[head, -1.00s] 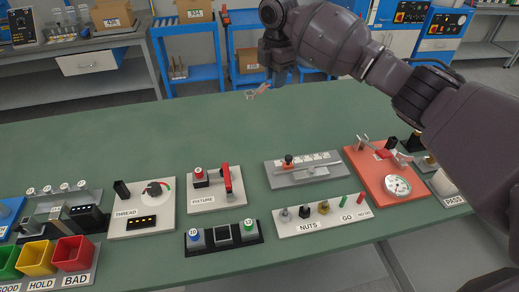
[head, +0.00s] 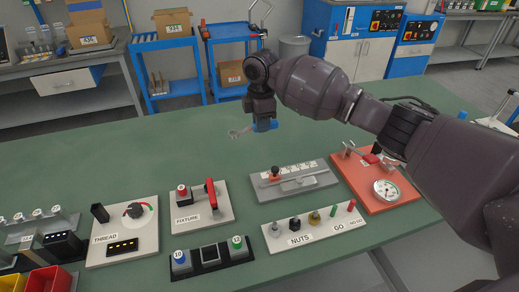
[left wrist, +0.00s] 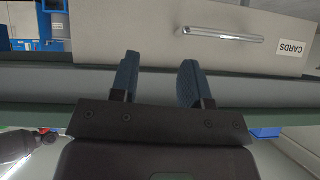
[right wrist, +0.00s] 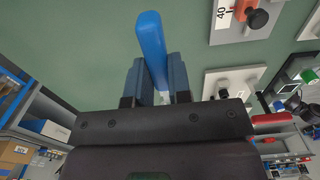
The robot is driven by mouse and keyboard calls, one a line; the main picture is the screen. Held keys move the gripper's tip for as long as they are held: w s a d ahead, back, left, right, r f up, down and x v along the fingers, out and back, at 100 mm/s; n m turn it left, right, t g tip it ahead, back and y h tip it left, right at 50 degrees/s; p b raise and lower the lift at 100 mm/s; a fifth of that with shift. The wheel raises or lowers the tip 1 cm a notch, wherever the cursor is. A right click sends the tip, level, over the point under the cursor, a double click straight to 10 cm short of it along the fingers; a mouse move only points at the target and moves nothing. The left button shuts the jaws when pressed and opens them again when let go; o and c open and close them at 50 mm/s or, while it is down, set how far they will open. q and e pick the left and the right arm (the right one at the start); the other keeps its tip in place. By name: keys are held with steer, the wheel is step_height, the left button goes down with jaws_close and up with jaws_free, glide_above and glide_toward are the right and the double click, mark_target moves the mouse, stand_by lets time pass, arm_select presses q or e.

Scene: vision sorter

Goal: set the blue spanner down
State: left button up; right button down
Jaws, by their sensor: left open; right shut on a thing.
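My right gripper (head: 262,122) is shut on the blue spanner (head: 268,126), over the bare far part of the green bench (head: 140,140). I cannot tell whether the spanner touches the bench. My left gripper (left wrist: 157,80) is open and empty, facing a drawer front (left wrist: 225,35); it is not in the head view.
Along the near side of the bench stand the thread gauge (head: 140,255), the fixture plate (head: 205,222), a grey slide scale (head: 300,188), the nuts tray (head: 310,235) and an orange plate with a dial (head: 370,200). Bare green top lies left of my right gripper.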

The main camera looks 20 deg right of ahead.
mark_target(261, 155)
step_height(261, 155, down, 3)
steer(key=shift+f, duration=0.15)
step_height(261, 155, down, 6)
steer(key=shift+f+b, duration=0.1)
steer(key=shift+b, duration=0.8)
steer(key=shift+f, duration=0.2)
steer(key=shift+r, duration=0.2)
steer(key=shift+f, duration=0.15)
steer(key=c, duration=1.2)
jaws_free()
steer(key=shift+o, duration=0.7)
